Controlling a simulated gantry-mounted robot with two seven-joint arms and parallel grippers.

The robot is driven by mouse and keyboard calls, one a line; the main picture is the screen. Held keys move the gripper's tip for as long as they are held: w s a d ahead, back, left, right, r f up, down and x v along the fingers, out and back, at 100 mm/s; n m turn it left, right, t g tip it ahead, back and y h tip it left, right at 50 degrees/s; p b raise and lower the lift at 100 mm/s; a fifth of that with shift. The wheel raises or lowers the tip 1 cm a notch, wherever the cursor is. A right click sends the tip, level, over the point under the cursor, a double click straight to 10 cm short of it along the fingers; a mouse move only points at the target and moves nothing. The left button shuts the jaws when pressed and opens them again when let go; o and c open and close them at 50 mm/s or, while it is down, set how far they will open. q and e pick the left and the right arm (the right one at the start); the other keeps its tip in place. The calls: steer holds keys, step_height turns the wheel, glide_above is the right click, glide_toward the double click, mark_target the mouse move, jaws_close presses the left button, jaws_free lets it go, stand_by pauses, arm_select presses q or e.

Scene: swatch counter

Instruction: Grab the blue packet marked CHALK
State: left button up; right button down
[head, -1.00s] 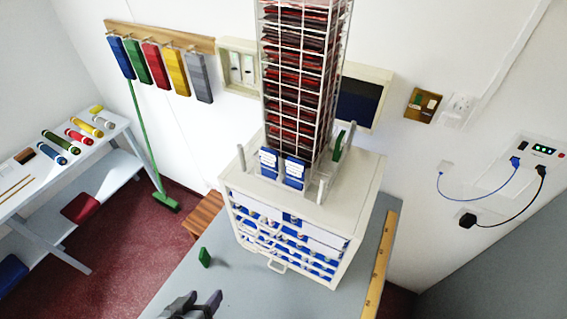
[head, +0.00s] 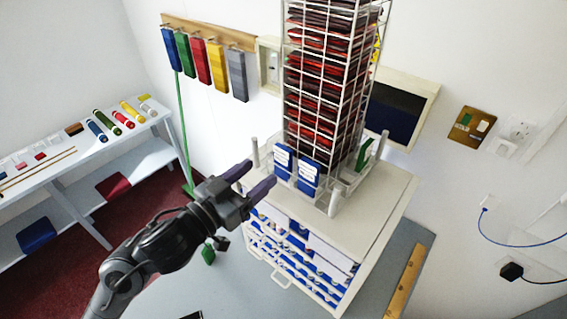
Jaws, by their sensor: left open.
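Two blue packets with white labels stand side by side at the foot of the wire rack: a left one (head: 283,162) and a right one (head: 308,178). Their print is too small to read, so I cannot tell which is marked CHALK. My left gripper (head: 257,178) is open and empty, its two dark fingers pointing up and right toward the packets. In the picture the fingertips are just left of the left packet; they look apart from it. My right gripper is not in view.
The tall wire rack (head: 322,90) of red and dark packets rises behind the blue ones. Short posts, such as the front one (head: 335,198), stand around it on the white drawer cabinet (head: 375,215). A green block (head: 208,254) lies on the grey counter (head: 235,290).

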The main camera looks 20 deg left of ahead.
mark_target(280, 157)
arm_select(q)
steer(key=shift+d+p+x, duration=0.15)
steer(key=shift+p+x, duration=0.15)
steer(key=shift+x, duration=1.05)
steer(key=shift+d+p+x, duration=0.1)
steer(key=shift+p+x, duration=0.2)
steer(key=shift+x, duration=1.05)
steer(key=shift+w+d, duration=0.15)
steer(key=shift+w, duration=0.15)
steer(key=c, duration=0.8)
steer(key=shift+r, duration=0.15)
